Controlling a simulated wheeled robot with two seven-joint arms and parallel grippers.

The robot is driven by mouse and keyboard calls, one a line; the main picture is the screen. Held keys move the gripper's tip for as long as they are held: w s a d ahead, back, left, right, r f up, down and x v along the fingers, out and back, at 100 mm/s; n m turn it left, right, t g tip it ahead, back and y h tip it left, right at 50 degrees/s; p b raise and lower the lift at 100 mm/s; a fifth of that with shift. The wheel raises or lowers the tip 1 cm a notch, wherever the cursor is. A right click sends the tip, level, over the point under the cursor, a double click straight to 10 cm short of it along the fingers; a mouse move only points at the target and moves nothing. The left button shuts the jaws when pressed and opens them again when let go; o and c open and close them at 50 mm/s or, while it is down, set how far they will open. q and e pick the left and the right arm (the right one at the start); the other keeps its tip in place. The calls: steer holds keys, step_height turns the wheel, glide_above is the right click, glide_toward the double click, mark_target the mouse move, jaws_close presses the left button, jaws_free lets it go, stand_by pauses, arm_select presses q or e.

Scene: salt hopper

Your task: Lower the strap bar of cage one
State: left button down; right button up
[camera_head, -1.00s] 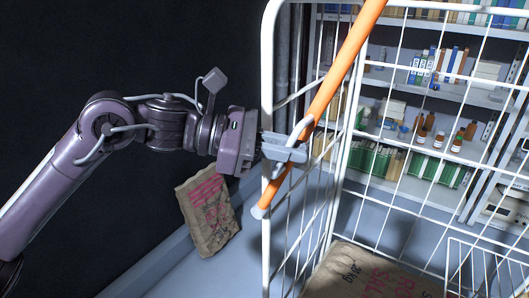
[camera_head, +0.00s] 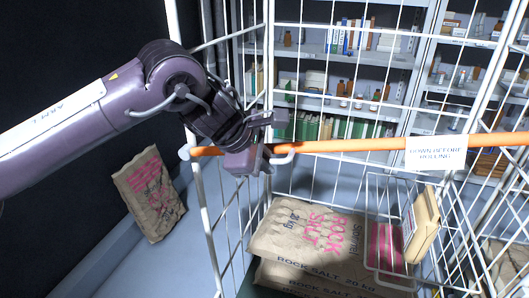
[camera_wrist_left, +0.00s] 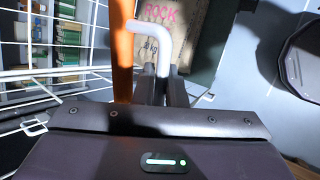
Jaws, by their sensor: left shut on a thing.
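The orange strap bar (camera_head: 350,145) runs nearly level across the front of the white wire cage (camera_head: 207,220), with its left end at the cage's left post. A white tag (camera_head: 436,153) on it reads roughly "DOWN BEFORE ROLLING". My left gripper (camera_head: 265,161) is at the bar near that left end, shut on the bar's white bent handle (camera_head: 283,159). In the left wrist view the handle (camera_wrist_left: 162,40) runs down between the fingers (camera_wrist_left: 163,85), beside the orange bar (camera_wrist_left: 122,50). The fingertips are mostly hidden in the head view. My right gripper is not in view.
Rock salt sacks (camera_head: 310,235) lie inside the cage. Another sack (camera_head: 150,195) leans at the left wall. Shelves (camera_head: 350,55) with books and bottles stand behind.

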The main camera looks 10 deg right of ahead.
arm_select(q)
step_height(320, 180, down, 6)
steer(key=t+y+b, duration=0.1)
steer(key=y+b, duration=0.1)
steer(key=shift+s+d+m, duration=0.2)
steer(key=shift+s+m, duration=0.05)
steer(key=shift+m, duration=0.15)
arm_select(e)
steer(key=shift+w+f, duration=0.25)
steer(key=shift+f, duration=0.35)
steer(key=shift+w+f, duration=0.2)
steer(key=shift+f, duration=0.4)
arm_select(q)
steer(key=c, duration=1.6)
jaws_free()
steer(key=shift+d, duration=0.1)
steer(key=shift+o, duration=0.2)
steer(key=shift+w, duration=0.1)
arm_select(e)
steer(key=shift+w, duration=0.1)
arm_select(q)
steer(key=b+v, duration=0.2)
steer(key=v, duration=0.5)
steer(key=shift+s+r, duration=0.25)
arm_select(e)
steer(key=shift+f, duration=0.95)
